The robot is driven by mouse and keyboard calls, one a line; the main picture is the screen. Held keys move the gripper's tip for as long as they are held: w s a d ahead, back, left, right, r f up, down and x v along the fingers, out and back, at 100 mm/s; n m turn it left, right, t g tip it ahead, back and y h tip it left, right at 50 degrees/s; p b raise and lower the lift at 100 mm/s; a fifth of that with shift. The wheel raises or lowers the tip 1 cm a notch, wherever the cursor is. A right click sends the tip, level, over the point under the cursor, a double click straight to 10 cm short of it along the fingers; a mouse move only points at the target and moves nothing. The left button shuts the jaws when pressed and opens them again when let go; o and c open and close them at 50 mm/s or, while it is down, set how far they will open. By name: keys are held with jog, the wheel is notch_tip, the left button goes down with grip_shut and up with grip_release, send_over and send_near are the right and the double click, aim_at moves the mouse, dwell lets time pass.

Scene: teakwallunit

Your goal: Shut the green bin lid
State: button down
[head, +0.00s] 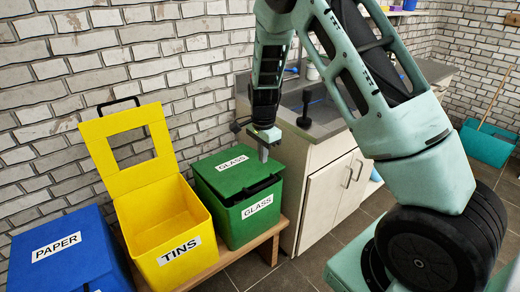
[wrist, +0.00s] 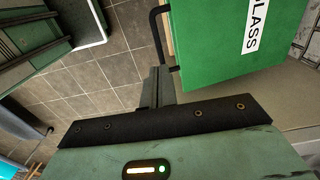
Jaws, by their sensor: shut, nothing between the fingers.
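The green bin (head: 236,218) stands at the right end of the bin row, with GLASS labels on its front and lid. The lid's black handle (head: 262,188) is at the front edge. My gripper (head: 264,155) points down at the right side of the lid. In the wrist view the shut, empty fingers (wrist: 157,85) are beside the lid (wrist: 215,45) and close to its handle (wrist: 156,35). Contact is unclear.
The yellow TINS bin (head: 165,225) has its framed lid (head: 98,150) standing up. The blue PAPER bin (head: 70,250) is at far left. A wooden bench (head: 274,234) carries the bins. A cabinet (head: 325,195) with a sink stands close on the right. A brick wall is behind.

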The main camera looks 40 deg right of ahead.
aim_at(263, 185)
notch_tip(263, 185, down, 9)
jog(key=shift+f+p, duration=0.2)
jog(key=shift+p, duration=0.1)
